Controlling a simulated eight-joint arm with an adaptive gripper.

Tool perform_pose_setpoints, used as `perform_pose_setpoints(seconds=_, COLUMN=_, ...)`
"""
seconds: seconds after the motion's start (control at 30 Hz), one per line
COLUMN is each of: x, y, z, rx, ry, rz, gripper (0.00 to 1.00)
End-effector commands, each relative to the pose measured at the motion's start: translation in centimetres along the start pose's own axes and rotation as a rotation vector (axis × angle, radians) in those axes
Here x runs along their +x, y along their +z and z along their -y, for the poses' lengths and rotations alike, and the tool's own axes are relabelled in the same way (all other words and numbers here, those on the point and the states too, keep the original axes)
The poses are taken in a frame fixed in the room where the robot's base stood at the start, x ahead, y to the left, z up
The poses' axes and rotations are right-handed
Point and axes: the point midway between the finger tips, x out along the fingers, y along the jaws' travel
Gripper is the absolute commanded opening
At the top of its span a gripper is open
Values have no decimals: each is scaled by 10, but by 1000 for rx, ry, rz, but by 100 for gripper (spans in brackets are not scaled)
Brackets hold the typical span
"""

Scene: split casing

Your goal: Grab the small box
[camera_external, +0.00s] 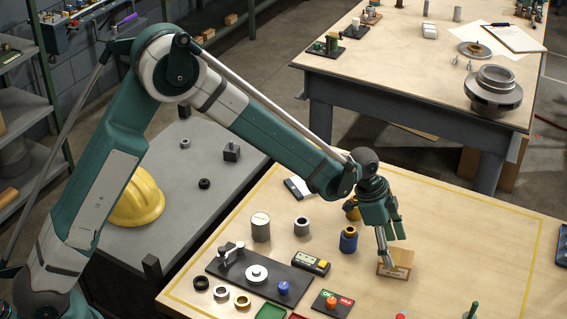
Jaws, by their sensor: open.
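A small tan-brown box (402,271) sits on the wooden table, right of the blue-and-gold cylinder. My gripper (393,251) points down over it with its fingers spread. One grey finger reaches down to the box in the picture and covers part of it. The other finger ends higher, above the box's back side. I cannot tell whether the finger touches the box. Nothing shows held between the fingers.
A blue-and-gold cylinder (348,240) stands close left of my gripper. A red-and-green button box (333,303) is in front. The table right of the box is clear.

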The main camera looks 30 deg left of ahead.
Motion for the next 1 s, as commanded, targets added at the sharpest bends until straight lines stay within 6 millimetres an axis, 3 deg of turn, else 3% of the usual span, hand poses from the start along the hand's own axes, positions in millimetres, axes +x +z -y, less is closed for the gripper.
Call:
perform_pose_setpoints(seconds=0.6, x=45, y=-3, z=3, rx=0, ry=0, rz=0, gripper=61)
perform_pose_setpoints(seconds=1.0, x=50, y=-2, z=3, rx=0, ry=0, rz=0, gripper=61)
